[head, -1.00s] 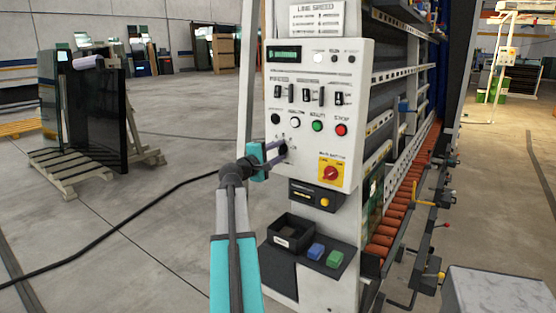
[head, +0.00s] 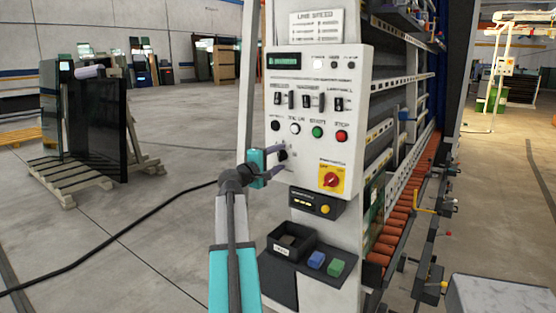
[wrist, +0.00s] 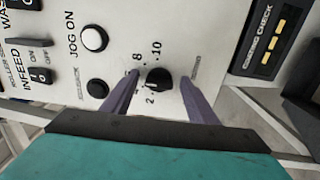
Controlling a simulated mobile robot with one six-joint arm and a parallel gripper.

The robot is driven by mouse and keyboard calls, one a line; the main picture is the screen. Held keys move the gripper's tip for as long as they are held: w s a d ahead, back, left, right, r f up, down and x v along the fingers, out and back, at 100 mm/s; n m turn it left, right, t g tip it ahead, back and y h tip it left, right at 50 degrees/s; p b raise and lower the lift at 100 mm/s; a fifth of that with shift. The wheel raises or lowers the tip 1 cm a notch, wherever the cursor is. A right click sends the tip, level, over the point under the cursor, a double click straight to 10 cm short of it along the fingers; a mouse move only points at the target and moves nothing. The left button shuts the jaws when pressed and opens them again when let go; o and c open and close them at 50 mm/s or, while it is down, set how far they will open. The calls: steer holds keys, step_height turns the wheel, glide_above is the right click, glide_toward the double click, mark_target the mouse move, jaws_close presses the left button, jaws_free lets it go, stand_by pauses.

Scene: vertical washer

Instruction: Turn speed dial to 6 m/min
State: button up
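The speed dial is a small black round knob (wrist: 159,79) on the white control panel (head: 316,108). In the wrist view the numbers 2, 8 and 10 show around it, and its pointer is too small to read surely. My gripper (wrist: 160,80) is open, with one purple finger on each side of the knob and a gap showing on both sides. In the head view my gripper (head: 279,158) is at the panel's lower left, and the fingers partly cover the knob. Whether the fingertips touch the panel I cannot tell.
Around the knob are the jog-on button (wrist: 95,38), a green button (head: 317,132), a red stop button (head: 342,136) and a red-and-yellow main switch (head: 331,179). A tray and coloured blocks are on the dark shelf (head: 281,282) below.

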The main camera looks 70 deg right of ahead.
steer(key=shift+a, duration=0.1)
steer(key=b+v, duration=0.1)
steer(key=v, duration=1.2)
steer(key=shift+a, duration=0.3)
steer(key=shift+w, duration=0.2)
